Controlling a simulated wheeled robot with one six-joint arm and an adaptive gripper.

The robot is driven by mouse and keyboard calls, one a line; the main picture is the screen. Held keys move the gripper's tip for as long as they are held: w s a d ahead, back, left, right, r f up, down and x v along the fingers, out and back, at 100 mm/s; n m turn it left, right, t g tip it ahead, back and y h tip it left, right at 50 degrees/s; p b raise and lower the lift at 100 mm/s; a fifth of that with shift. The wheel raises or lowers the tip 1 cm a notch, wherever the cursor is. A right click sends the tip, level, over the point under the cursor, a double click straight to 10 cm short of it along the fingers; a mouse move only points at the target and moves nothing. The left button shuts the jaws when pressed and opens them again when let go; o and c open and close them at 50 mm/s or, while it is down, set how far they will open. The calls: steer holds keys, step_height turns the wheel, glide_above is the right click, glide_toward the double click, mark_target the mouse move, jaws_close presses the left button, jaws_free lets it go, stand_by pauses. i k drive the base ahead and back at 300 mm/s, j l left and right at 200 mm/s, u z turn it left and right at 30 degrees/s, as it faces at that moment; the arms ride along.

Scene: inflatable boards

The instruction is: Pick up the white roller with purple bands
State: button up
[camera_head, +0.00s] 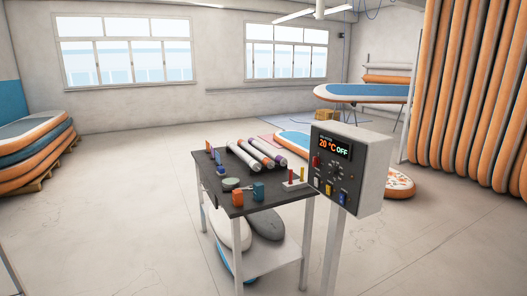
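Three rollers lie side by side at a slant on the dark top of a small table (222,183) in the middle of the view. The rightmost roller (268,151) looks white with purple at its near end, matching the white roller with purple bands. It lies close beside the middle roller (258,154), which shows orange-red bands. The left roller (242,157) is white with dark ends. No gripper holds any of them. My gripper is not in this view.
Orange and blue cups, a small round dish (230,183) and a small rack (294,186) share the table top. A control box (352,168) on a post stands at its right front. Stacked boards (37,150) lie at left. Open floor lies left of the table.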

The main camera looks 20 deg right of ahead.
mark_target(282, 161)
steer(key=i+j+u, duration=0.1)
steer(key=i+u, duration=0.4)
steer(key=i, duration=3.7)
steer(key=i+z, duration=0.1)
steer(key=i, duration=0.7)
steer(key=i+j+z, duration=0.1)
steer(key=i, duration=0.7)
steer(key=j, duration=0.05)
